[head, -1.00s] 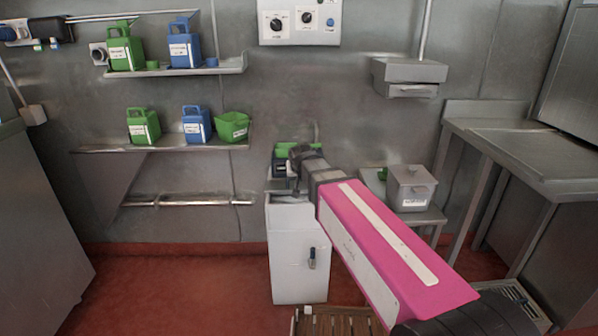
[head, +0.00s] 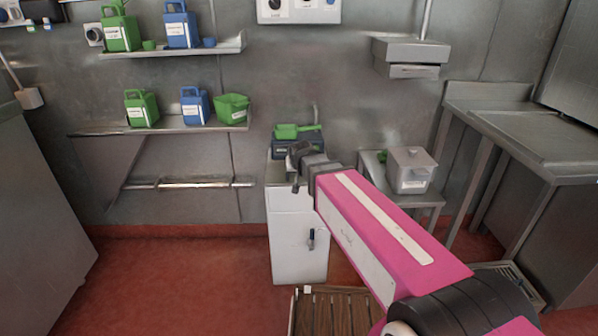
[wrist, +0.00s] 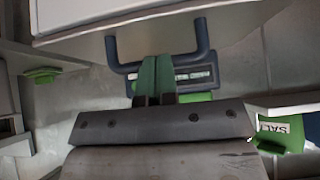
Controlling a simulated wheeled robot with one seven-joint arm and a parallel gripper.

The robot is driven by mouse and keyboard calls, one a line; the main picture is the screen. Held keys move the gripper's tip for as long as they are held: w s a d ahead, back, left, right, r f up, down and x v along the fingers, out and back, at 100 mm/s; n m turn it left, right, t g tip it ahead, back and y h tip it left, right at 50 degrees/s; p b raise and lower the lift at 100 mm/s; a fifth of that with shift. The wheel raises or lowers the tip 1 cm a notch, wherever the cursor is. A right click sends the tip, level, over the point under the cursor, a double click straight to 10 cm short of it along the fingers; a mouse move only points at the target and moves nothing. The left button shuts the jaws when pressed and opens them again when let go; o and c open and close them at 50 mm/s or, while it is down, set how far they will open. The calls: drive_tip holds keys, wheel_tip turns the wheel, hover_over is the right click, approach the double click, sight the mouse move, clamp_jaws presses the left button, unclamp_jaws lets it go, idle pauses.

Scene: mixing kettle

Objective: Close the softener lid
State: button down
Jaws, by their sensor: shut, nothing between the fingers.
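The white softener cabinet (head: 300,245) stands against the back wall, with a dark handle on its front. A dark blue unit with a label (head: 284,146) is at the back of its top. The lid cannot be clearly told apart in the head view. In the wrist view, my gripper's green fingers (wrist: 155,68) are shut and empty, in front of the blue unit's label. A white panel (wrist: 110,14) lies across the top of that view.
A green scoop-like item (head: 296,131) lies on the blue unit. A grey lidded box (head: 411,172) stands on a small table to the right. Shelves with green and blue containers are at left. A slatted wooden piece (head: 325,312) is on the floor in front.

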drive_tip(key=shift+r, duration=0.1)
drive_tip(key=s+f+v, duration=0.1)
drive_tip(key=v, duration=1.2)
drive_tip(key=s+d+f+g, duration=0.3)
drive_tip(key=d+f, duration=0.8)
drive_tip(key=s+d+f+m+g+h, duration=0.1)
drive_tip(key=s+d+f+g, duration=0.3)
drive_tip(key=d+f, duration=0.8)
drive_tip(key=shift+d+f+g, duration=0.2)
drive_tip(key=shift+g, duration=0.1)
drive_tip(key=c, duration=1.8)
unclamp_jaws()
